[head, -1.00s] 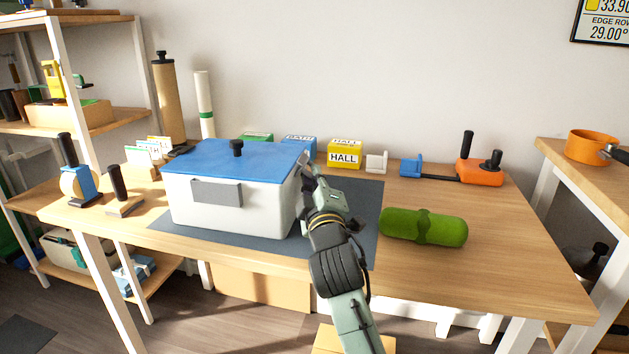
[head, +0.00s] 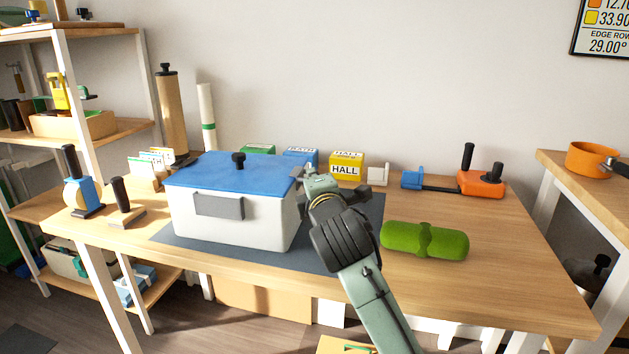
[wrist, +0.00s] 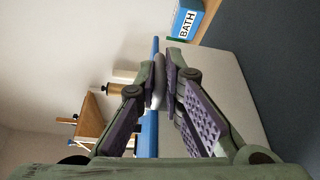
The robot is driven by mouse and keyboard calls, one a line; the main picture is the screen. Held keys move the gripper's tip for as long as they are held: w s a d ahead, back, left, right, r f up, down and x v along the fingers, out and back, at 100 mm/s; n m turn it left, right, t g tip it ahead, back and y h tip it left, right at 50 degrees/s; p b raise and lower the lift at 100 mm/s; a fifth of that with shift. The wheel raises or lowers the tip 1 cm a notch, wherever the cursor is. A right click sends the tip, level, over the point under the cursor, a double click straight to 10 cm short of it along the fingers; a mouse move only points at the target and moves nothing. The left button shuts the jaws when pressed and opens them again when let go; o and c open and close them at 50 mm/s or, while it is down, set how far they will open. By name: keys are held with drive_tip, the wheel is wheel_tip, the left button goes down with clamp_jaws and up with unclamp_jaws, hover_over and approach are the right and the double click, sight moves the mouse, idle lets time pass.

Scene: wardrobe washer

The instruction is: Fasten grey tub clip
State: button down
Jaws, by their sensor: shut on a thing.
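The white tub (head: 240,232) stands on a dark mat, its blue lid (head: 205,172) on top with a black knob. A grey clip (head: 219,206) lies against the tub's front face. My gripper (head: 303,174) is at the tub's right side, at the lid's edge. In the wrist view my gripper (wrist: 164,84) is shut on a small grey piece, the grey side clip (wrist: 158,88), beside the blue lid edge (wrist: 150,135) and the tub's pale side wall. The fingers hide most of this clip, so I cannot tell whether it is latched.
A green roll (head: 425,240) lies on the table right of my arm. Label boxes, including a yellow HALL box (head: 346,166), stand behind the mat (head: 330,258). An orange tool (head: 482,184) is at the back right. The table's front right is clear.

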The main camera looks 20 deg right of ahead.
drive_tip(key=c, duration=2)
unclamp_jaws()
drive_tip(key=s+a, duration=0.2)
drive_tip(key=s, duration=1)
drive_tip(key=shift+r, duration=0.4)
drive_tip(key=shift+w, duration=0.1)
